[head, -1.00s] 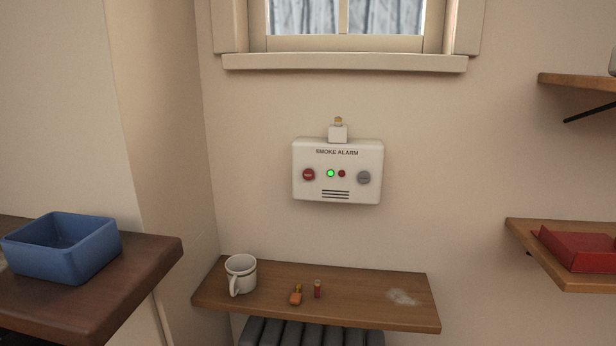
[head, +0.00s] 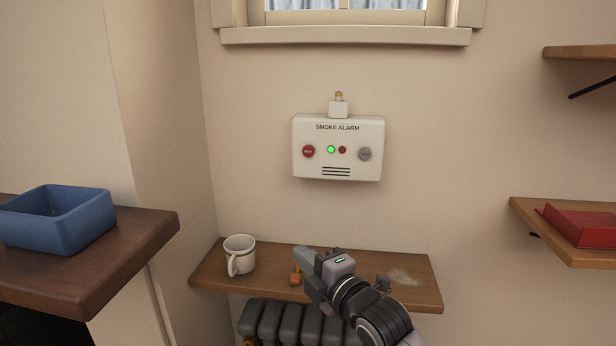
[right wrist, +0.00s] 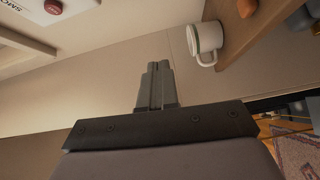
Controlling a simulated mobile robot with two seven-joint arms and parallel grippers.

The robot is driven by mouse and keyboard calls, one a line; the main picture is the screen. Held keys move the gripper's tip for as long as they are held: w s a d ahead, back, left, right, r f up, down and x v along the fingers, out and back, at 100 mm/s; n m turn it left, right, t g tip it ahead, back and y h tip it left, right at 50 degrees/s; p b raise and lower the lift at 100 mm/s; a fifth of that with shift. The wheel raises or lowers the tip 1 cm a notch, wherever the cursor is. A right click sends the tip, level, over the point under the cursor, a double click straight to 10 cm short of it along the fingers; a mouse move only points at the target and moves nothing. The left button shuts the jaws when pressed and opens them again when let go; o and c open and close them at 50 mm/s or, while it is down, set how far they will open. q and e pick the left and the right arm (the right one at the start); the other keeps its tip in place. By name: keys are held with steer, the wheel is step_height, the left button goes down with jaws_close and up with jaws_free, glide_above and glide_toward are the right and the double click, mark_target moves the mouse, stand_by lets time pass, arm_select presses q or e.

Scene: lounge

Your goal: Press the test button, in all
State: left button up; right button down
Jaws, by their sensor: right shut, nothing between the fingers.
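The white smoke alarm (head: 338,170) is fixed to the wall under the window. It has a red button (head: 308,151) on its left with small pale lettering and a grey button (head: 365,154) on its right. Which is the test button I cannot read. Between them are a lit green light (head: 331,150) and a dark red light (head: 342,150). My right gripper (head: 300,252) is shut and empty, below the alarm and apart from it. In the right wrist view its fingers (right wrist: 154,68) are together; the red button (right wrist: 53,7) shows at the top left. My left gripper is not in view.
A wooden shelf (head: 215,279) below the alarm holds a white mug (head: 239,256) and an orange item (head: 296,279), partly behind my right gripper. A radiator (head: 290,322) is underneath. A blue bin (head: 60,222) stands left; a red tray (head: 585,226) lies right.

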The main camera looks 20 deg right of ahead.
mark_target(308, 151)
steer(key=w+r+n+t+b, duration=0.1)
steer(key=r+n, duration=0.6)
steer(key=r, duration=0.7)
steer(key=shift+w+d+r+t+y, duration=0.2)
steer(key=shift+w+r+t+y, duration=0.2)
steer(key=shift+w+t, duration=0.5)
steer(key=shift+w, duration=0.1)
steer(key=shift+w+d+b, duration=0.35)
steer(key=shift+w+d, duration=0.4)
steer(key=shift+w, duration=0.5)
steer(key=shift+w+d+b, duration=0.3)
steer(key=shift+w+d, duration=0.5)
steer(key=shift+w, duration=0.45)
steer(key=shift+w+d+b, duration=0.35)
steer(key=shift+w+d, duration=0.4)
steer(key=shift+w, duration=0.5)
steer(key=shift+w+d, duration=0.1)
steer(key=shift+w+d, duration=0.15)
steer(key=shift+w, duration=0.1)
